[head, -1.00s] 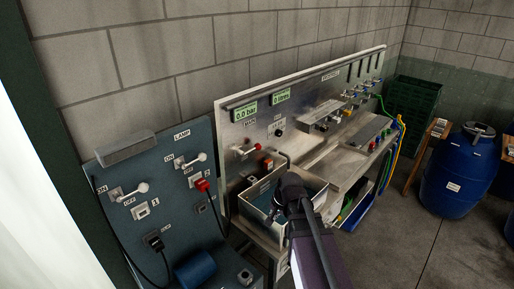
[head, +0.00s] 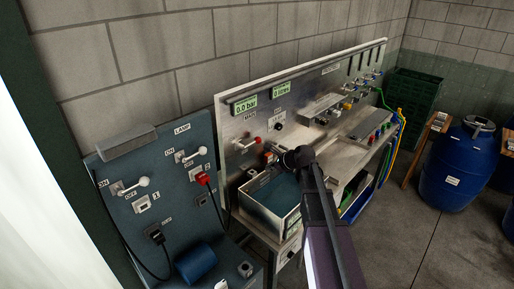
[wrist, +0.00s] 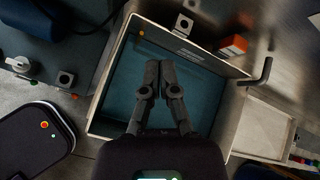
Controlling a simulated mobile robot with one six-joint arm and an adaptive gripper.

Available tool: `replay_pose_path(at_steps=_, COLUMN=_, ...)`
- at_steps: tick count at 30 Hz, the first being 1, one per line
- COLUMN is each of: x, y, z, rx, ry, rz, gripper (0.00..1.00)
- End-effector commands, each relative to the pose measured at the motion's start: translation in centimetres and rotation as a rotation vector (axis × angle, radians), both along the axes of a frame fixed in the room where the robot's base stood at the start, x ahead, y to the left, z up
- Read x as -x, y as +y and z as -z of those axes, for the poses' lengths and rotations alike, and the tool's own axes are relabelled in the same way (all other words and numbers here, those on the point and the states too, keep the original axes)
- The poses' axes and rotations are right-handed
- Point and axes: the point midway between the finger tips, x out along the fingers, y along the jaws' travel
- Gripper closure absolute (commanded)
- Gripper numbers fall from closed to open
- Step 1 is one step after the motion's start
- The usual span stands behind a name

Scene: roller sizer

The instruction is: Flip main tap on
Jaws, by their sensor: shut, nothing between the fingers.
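An orange-red block (wrist: 233,45) and a bent pipe (wrist: 262,73) are close to the tank's rim. A steel shelf with valves extends right.

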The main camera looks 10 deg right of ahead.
Motion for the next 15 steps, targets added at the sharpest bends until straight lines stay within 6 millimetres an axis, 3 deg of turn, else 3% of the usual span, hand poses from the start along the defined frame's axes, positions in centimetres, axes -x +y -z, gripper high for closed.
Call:
replay_pose_path(at_steps=6, x=-3.3, y=-1.5, z=-1.5, rx=-0.222, ry=0.056, rz=0.198, gripper=1.00)
replay_pose_path(at_steps=15, x=-5.2, y=-2.6, z=-2.7, rx=-0.393, ry=0.103, rz=0.332, gripper=1.00)
